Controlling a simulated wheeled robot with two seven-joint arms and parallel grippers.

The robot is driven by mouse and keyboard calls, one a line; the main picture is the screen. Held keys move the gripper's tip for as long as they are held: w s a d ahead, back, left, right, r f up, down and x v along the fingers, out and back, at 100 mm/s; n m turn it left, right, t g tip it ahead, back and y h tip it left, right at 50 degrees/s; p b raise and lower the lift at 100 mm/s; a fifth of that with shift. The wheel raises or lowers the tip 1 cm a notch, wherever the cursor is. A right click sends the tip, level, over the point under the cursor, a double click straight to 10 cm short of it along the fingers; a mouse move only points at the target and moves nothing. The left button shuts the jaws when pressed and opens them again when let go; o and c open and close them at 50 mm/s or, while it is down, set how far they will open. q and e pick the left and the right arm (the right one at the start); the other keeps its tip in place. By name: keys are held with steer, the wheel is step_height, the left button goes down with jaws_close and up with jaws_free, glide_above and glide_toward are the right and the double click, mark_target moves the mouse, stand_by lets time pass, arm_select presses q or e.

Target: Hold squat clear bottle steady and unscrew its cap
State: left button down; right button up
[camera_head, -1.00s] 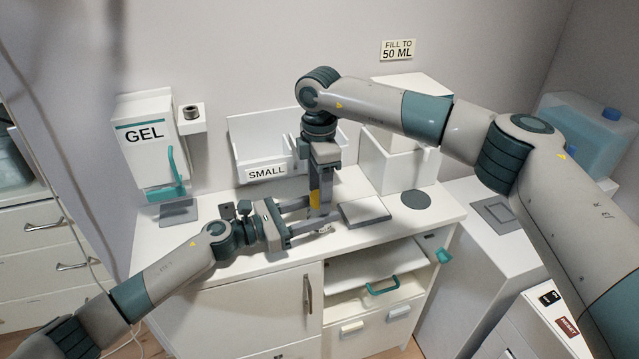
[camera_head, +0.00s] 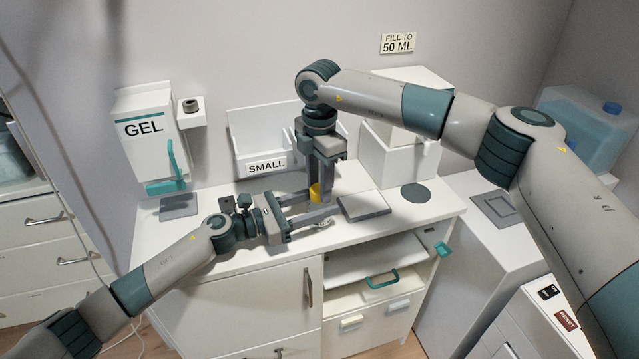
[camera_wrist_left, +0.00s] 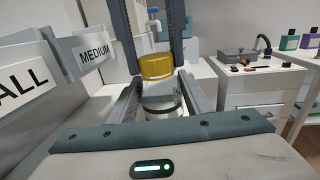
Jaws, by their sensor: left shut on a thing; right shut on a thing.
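The squat clear bottle (camera_wrist_left: 160,104) stands between the fingers of my left gripper (camera_head: 318,208), which is shut on it from the side. Its body is mostly hidden by the grippers in the head view. The yellow ribbed cap (camera_wrist_left: 157,67) is above the bottle in the left wrist view, and a part of it shows in the head view (camera_head: 315,192). My right gripper (camera_head: 321,190) points straight down and is shut on the cap, one finger on each side. I cannot tell whether the cap still touches the neck.
Both grippers are over the white counter (camera_head: 235,250). A flat grey pad (camera_head: 364,206) lies close on the right, with a dark round disc (camera_head: 415,193) beyond. A white bin labelled SMALL (camera_head: 265,165) stands behind. A gel dispenser (camera_head: 145,132) is at the left.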

steer(key=n, duration=2.3)
steer(key=shift+r+n, duration=0.1)
steer(key=shift+n, duration=0.3)
steer(key=n, duration=0.8)
steer(key=shift+n, duration=0.4)
steer(key=n, duration=0.8)
